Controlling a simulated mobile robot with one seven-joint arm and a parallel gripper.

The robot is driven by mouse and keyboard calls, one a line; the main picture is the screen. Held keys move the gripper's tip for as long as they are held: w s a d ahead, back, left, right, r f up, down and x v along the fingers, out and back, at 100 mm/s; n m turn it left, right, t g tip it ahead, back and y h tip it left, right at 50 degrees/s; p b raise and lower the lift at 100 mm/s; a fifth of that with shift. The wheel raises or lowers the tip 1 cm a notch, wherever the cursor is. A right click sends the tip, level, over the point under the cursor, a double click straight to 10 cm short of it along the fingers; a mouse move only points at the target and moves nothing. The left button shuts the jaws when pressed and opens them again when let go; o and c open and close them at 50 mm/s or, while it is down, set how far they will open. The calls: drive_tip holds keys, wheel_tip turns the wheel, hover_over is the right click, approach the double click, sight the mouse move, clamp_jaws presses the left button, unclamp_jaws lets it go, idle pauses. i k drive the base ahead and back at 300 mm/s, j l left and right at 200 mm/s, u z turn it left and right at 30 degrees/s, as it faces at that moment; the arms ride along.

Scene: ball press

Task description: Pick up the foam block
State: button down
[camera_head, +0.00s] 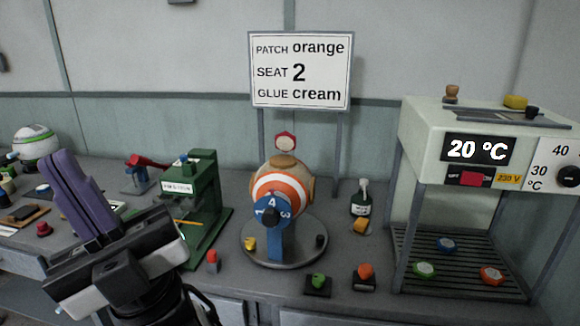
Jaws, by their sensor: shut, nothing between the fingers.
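My gripper (62,168) is at the left, in front of the bench. Its two purple fingers point up and are shut together with nothing between them. No block is clearly marked as foam. A yellow block (515,102) lies on top of the white heater box at the right. I cannot tell which of these is the foam block. My gripper is well left of both and touches neither.
A striped ball (280,184) sits on a round stand with a numbered blue dial (271,211). A green press (205,205) stands between my gripper and the ball. The heater box (425,127) stands over a slatted rack. Small coloured knobs line the bench front.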

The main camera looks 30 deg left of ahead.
sight(361, 224)
drive_tip(key=k+j+u, duration=0.15)
drive_tip(key=j, duration=0.5)
drive_tip(key=k+j+u, duration=0.1)
drive_tip(key=j, duration=0.55)
drive_tip(key=j+u, duration=0.15)
drive_tip(key=j, duration=0.55)
drive_tip(key=i, duration=1.4)
